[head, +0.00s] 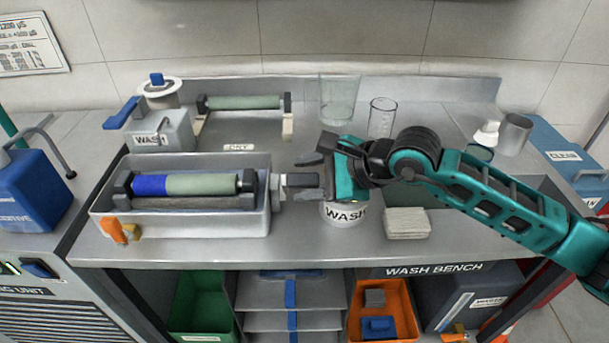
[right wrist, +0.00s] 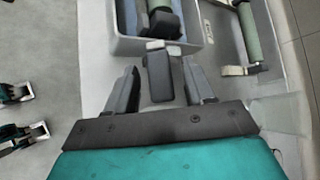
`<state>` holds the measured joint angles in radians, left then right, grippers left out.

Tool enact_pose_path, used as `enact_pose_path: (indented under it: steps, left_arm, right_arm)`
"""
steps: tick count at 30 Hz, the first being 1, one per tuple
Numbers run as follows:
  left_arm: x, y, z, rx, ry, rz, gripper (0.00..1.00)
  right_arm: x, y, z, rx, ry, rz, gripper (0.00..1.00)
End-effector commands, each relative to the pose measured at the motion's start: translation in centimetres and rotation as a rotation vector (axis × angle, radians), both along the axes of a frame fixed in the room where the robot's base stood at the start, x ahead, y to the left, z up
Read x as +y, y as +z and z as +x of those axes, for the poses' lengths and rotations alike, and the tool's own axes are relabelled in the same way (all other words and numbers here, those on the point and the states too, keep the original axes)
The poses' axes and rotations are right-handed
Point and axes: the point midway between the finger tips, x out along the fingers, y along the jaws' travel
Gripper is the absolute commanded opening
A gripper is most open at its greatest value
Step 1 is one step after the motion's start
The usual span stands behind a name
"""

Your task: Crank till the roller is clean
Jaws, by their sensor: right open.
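The roller (head: 185,185) lies level in a grey wash tray (head: 262,222). Its left part is blue and its right part is pale green. A crank with a black handle (head: 302,180) sticks out past the tray's right wall. My right gripper (head: 308,179) is open, with one finger on each side of the handle. In the right wrist view the handle (right wrist: 159,78) stands between the two spread fingers (right wrist: 160,90), with gaps on both sides. The roller is only partly in that view. My left gripper does not show in the head view.
A second green roller (head: 243,102) rests on a rack behind the tray. A pot labelled WASH (head: 343,213) stands under my gripper. Folded cloths (head: 407,223) lie to its right. Glass beakers (head: 381,118) stand behind. An orange clip (head: 117,231) is at the tray's front left.

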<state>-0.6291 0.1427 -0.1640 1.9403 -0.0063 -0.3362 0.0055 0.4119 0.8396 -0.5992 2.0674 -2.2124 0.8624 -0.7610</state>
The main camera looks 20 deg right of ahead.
Motion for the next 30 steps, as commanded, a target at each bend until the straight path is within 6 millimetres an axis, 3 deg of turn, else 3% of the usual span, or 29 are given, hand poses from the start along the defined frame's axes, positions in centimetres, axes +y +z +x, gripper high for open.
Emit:
enact_pose_path:
  steps: [13, 30]
  left_arm:
    - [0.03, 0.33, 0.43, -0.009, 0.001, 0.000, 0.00]
    - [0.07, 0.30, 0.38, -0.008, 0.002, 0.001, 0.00]
  right_arm:
    - [0.58, -0.57, 0.55, -0.001, 0.001, -0.001, 0.52]
    - [0.55, -0.54, 0.53, 0.000, 0.000, 0.000, 0.00]
